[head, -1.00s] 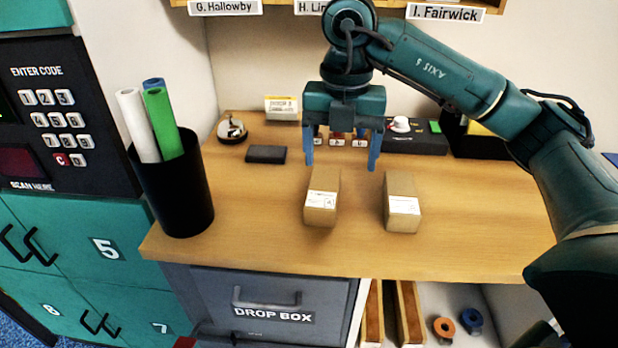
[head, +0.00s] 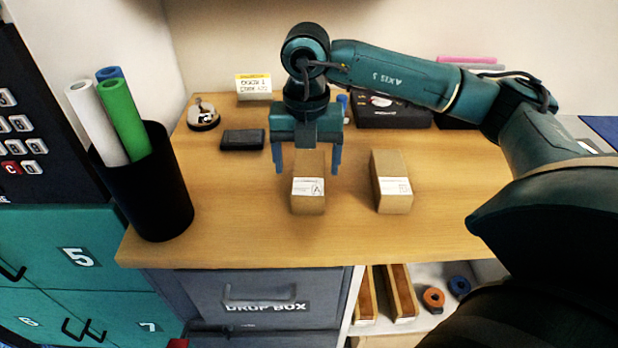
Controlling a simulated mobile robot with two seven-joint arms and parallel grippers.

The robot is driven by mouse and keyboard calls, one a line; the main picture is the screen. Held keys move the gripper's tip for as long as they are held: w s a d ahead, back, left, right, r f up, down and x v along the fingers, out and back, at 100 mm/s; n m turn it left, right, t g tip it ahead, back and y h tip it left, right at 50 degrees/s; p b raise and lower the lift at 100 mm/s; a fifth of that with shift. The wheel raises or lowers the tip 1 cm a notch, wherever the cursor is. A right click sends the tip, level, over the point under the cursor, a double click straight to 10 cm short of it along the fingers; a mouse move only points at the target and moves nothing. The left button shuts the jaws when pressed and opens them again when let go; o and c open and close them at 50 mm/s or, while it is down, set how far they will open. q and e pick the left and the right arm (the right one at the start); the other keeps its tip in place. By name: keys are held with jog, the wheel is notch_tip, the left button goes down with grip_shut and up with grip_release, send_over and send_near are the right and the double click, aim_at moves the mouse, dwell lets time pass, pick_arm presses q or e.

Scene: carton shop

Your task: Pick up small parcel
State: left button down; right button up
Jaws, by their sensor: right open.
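Two small brown cardboard parcels with white labels lie on the wooden counter (head: 240,225). The left parcel (head: 309,203) is near the middle, and the right parcel (head: 391,180) lies a short way to its right. My right gripper (head: 307,168) is open, fingers pointing down. Its two blue fingers appear on either side of the far part of the left parcel; I cannot tell how high they are above the counter. My left gripper is not in view.
A black bin (head: 150,190) with paper rolls stands at the counter's left edge. A bell (head: 203,114), a dark flat block (head: 243,139) and a yellow-white sign (head: 253,87) are behind. A black box (head: 392,111) stands at the back right. The front counter is clear.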

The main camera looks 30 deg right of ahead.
aim_at(309, 171)
jog(key=f, duration=0.4)
jog(key=shift+w+d+f, duration=0.1)
jog(key=shift+d+f, duration=0.05)
jog(key=shift+d, duration=0.15)
jog(key=shift+c, duration=0.2)
jog(key=c, duration=1.1)
